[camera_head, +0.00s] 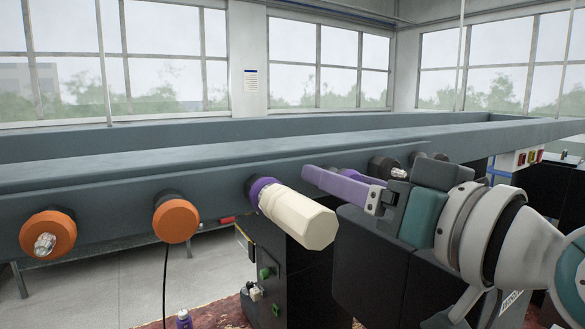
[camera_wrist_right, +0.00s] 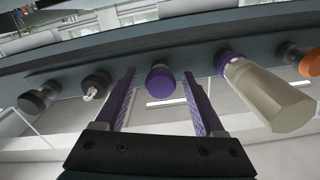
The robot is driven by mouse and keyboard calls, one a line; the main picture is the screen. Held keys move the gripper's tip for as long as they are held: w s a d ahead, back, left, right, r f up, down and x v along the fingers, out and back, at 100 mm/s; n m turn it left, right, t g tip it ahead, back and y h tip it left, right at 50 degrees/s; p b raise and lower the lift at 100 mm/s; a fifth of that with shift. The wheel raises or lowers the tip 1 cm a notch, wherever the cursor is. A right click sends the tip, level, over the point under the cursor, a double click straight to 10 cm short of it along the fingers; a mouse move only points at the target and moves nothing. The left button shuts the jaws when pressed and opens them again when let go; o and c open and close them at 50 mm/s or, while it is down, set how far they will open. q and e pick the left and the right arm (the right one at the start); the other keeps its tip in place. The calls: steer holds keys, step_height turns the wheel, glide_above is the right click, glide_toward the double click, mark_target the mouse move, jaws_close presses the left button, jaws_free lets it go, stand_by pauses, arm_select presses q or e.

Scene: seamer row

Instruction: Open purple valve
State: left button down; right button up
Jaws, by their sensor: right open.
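The purple valve knob (camera_wrist_right: 160,82) shows in the right wrist view, on the side of the long grey beam. My right gripper (camera_wrist_right: 160,72) is open, its two purple fingers on either side of the knob with gaps between. I cannot tell whether the fingertips reach past the knob's face. In the head view my right gripper (camera_head: 323,174) comes in from the right with its fingers at the beam, and I cannot make out the knob behind them. My left gripper is not in view.
A cream cylinder with a purple collar (camera_head: 297,215) juts out beside my right fingers. Two orange knobs (camera_head: 176,219) (camera_head: 48,233) sit further left on the grey beam (camera_head: 110,205). Dark knobs (camera_wrist_right: 96,83) (camera_wrist_right: 38,98) lie on the gripper's other side. A dark cabinet stands below.

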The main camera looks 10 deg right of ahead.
steer(key=shift+w, duration=0.1)
jaws_close()
stand_by(0.6)
stand_by(0.8)
